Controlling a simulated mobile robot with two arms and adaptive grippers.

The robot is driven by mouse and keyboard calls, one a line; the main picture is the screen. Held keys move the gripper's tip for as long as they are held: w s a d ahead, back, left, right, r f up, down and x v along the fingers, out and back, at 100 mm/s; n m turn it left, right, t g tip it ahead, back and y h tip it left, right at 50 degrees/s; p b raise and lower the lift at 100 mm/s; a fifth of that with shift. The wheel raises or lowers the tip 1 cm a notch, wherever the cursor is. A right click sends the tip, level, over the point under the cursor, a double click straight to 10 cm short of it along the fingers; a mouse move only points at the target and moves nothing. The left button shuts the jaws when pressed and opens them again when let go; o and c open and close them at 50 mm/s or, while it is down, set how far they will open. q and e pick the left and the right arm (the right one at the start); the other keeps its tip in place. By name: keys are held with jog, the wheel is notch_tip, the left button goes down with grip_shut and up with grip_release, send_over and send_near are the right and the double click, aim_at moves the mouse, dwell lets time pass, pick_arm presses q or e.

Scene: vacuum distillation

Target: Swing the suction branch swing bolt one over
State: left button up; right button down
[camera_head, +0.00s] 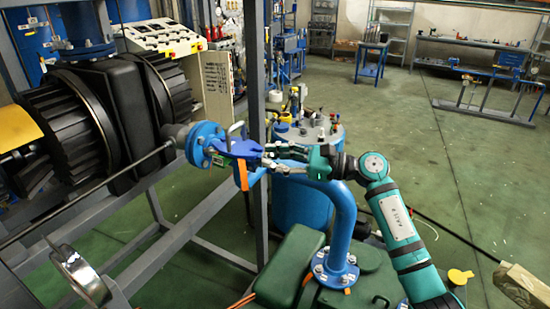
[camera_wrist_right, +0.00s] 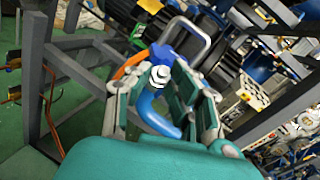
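The suction branch is a blue flanged pipe (camera_head: 206,143) joined to the black pump, with a blue clamp part (camera_head: 240,148) at its end. A silver curved handle (camera_head: 236,129) stands up there and also shows in the wrist view (camera_wrist_right: 190,28). A pale bolt with a nut (camera_wrist_right: 160,76) shows between my right fingers in the wrist view. I cannot tell if it is the named swing bolt. My right gripper (camera_head: 268,157) reaches in from the right; its fingers are spread around the bolt with visible gaps.
A blue tank (camera_head: 301,205) stands behind my right gripper. A bent blue pipe (camera_head: 345,222) rises from a green machine (camera_head: 290,265) below it. A grey frame post (camera_head: 256,80) stands close to the clamp. Open green floor lies to the right.

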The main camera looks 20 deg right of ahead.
jog(key=shift+w+a+r+g+h+p, duration=0.15)
jog(key=shift+r+g+h+p, duration=0.2)
jog(key=shift+h+p, duration=0.2)
jog(key=c, duration=1.4)
grip_release()
jog(key=v, duration=1.2)
jog(key=shift+c, duration=0.5)
